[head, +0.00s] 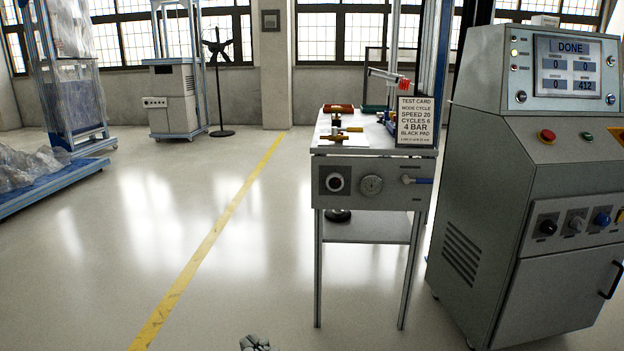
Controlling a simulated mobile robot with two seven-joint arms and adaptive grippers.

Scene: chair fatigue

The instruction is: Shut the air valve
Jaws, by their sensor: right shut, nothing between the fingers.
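On the front panel of the bench, a small valve with a blue lever handle (419,181) sits at the right end. The handle lies about horizontal and points right. I take it for the air valve. A round dial or gauge (371,185) and a dark round knob (336,182) sit left of it on the panel. Only the tip of my right gripper (258,343) shows at the bottom edge. It is shut and empty, low in the picture, left of the bench and well apart from the valve. My left gripper is out of view.
The bench (362,204) stands on thin legs. A test card (416,122) stands on its top, right. A grey control cabinet (535,200) with a screen reading DONE (568,66) stands close to the right. The floor to the left, with a yellow line (210,240), is clear.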

